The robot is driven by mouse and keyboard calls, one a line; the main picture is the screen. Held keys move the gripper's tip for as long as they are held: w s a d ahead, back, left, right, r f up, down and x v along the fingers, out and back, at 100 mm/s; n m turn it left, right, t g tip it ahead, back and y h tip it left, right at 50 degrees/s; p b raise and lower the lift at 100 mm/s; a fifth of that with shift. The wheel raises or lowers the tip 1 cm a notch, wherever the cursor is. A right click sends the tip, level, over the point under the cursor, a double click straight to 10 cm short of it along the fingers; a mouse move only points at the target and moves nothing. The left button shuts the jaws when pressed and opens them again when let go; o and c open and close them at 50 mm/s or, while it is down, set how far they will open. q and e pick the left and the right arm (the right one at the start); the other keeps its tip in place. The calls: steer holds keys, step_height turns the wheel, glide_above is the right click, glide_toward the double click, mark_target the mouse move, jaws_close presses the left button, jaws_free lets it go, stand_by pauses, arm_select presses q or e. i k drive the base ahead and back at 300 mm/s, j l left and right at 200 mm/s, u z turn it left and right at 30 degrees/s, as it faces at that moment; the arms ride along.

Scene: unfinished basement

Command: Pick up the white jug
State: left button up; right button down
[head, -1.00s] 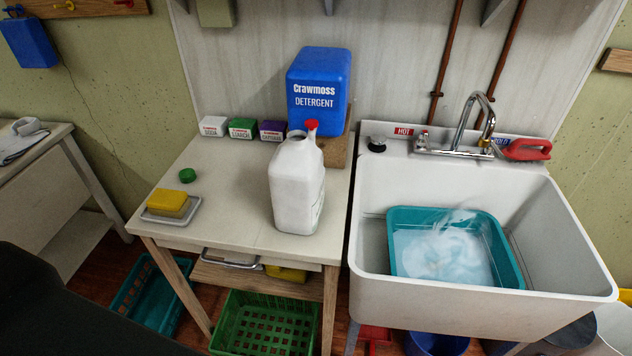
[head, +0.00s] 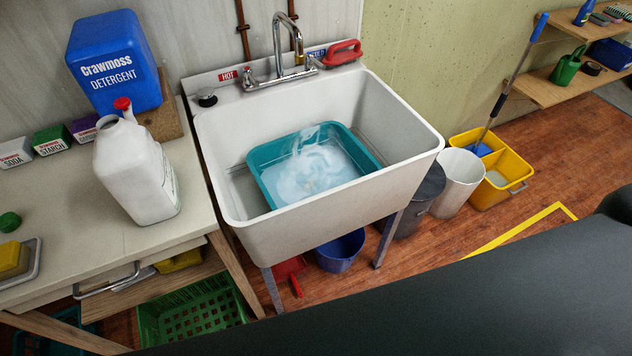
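The white jug (head: 137,172) stands upright on the pale table (head: 190,222), near the table's right edge beside the sink. Its open mouth faces up, and its handle is not clearly seen. A red cap or spout (head: 122,105) shows just behind the jug's mouth, in front of the blue detergent container (head: 116,62). Neither gripper is in the head view. A dark, smooth arm part of mine crosses the lower right, and nothing touches the jug.
Right of the table is a white sink (head: 300,232) with a teal basin (head: 262,184) of soapy water inside. Small boxes, a green cap (head: 10,222) and a sponge (head: 12,258) share the table. A yellow mop bucket (head: 512,165) stands on the floor.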

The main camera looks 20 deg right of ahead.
mark_target(136, 168)
steer(key=i+l+u, duration=0.1)
steer(key=l, duration=0.25)
steer(key=i+l+u, duration=0.15)
steer(key=l, duration=0.2)
steer(key=i+l+u, duration=0.1)
steer(key=l, duration=0.25)
steer(key=l+u, duration=0.25)
steer(key=k+l, duration=0.2)
steer(key=i+j+z, duration=0.1)
steer(key=i, duration=0.25)
